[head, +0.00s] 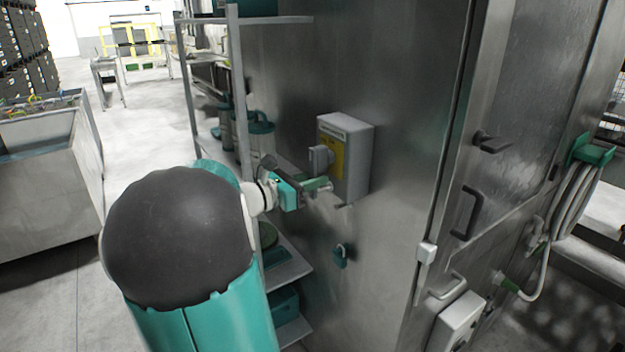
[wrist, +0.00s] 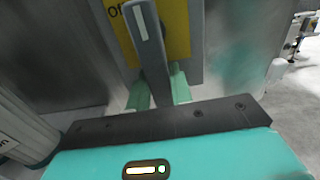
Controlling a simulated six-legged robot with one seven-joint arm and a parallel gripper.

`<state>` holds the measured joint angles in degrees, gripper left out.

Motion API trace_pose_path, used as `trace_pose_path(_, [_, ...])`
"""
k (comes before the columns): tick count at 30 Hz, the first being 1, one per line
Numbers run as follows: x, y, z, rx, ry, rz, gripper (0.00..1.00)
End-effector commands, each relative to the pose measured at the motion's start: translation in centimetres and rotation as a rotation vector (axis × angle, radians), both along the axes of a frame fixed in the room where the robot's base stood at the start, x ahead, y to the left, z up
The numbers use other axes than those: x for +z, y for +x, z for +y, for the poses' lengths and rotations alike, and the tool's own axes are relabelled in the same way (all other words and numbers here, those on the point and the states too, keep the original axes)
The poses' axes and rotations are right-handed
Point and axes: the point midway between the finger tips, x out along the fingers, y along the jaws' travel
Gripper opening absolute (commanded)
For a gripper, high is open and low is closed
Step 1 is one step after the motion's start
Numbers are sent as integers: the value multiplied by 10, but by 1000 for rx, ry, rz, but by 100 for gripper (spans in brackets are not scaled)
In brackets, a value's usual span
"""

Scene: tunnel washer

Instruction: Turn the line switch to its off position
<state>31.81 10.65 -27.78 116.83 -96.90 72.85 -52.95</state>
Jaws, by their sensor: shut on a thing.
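The line switch is a grey box (head: 357,155) with a yellow plate on its front, mounted on the steel wall. Its grey handle (head: 320,158) stands out from the plate. In the wrist view the handle (wrist: 148,35) has a white stripe and points up, its top leaning slightly left, over the yellow plate (wrist: 176,30). My gripper (head: 322,186) is at the lower front of the box. In the wrist view its green fingers (wrist: 160,90) are either side of the handle's lower part, shut on it.
A teal padlock (head: 341,257) hangs on the wall below the box. To the right are a steel door with a black handle (head: 467,212) and a hose (head: 545,250).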

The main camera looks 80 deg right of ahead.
Motion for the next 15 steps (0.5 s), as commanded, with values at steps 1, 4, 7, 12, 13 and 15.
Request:
trace_pose_path(1, [0, 0, 1, 1, 7, 7, 0])
trace_pose_path(4, [0, -1, 2, 1, 29, 33, 0])
trace_pose_path(7, [1, -3, 3, 1, 63, 71, 0])
trace_pose_path(12, [1, -7, 7, 2, 145, 164, 0])
trace_pose_path(13, [2, -8, 8, 2, 162, 184, 0])
trace_pose_path(15, [3, -10, 9, 1, 204, 231, 0])
